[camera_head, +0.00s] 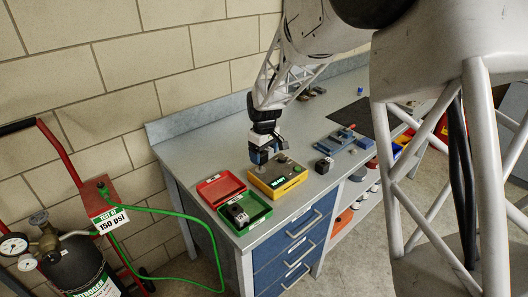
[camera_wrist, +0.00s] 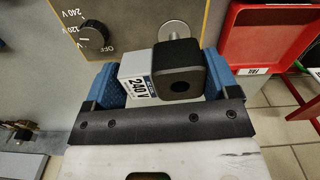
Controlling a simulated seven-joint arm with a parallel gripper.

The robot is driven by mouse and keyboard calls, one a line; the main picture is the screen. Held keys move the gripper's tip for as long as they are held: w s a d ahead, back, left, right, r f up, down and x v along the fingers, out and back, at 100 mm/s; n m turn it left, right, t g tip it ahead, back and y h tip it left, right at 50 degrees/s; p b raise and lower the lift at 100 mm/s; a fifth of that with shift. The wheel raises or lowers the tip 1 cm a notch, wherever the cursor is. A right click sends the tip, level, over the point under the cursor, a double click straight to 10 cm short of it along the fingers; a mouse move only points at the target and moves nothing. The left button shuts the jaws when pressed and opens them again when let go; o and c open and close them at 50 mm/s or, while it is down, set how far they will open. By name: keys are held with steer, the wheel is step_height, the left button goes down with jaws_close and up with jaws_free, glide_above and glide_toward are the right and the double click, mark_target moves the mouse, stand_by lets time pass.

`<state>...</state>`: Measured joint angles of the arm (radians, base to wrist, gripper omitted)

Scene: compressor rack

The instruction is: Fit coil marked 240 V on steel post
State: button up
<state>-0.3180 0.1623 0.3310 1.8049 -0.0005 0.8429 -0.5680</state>
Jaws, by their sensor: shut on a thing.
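My gripper (camera_wrist: 158,85) is shut on a coil (camera_wrist: 180,70), its blue pads on either side. The coil has a black block with a round hole and a pale side label (camera_wrist: 139,87) reading 240 V. The shiny steel post (camera_wrist: 174,28) stands on the grey-faced yellow tester just beyond the coil in the wrist view. The coil looks apart from the post; the height gap is unclear. In the head view, my gripper (camera_head: 262,152) hangs over the back of the yellow tester (camera_head: 279,176). The post is not distinguishable there.
The tester's knob (camera_wrist: 92,36) has 240 V, 120 V and OFF marks. A red tray (camera_head: 210,187) and a green tray (camera_head: 262,212) holding a black coil (camera_head: 237,214) sit left of the tester. Another dark coil (camera_head: 324,165) and a blue fixture (camera_head: 340,142) are right.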

steer(key=shift+f, duration=0.15)
stand_by(0.3)
steer(key=shift+f, duration=1.15)
steer(key=shift+f, duration=0.4)
steer(key=o, duration=0.9)
steer(key=shift+r, duration=0.1)
steer(key=shift+r, duration=3.35)
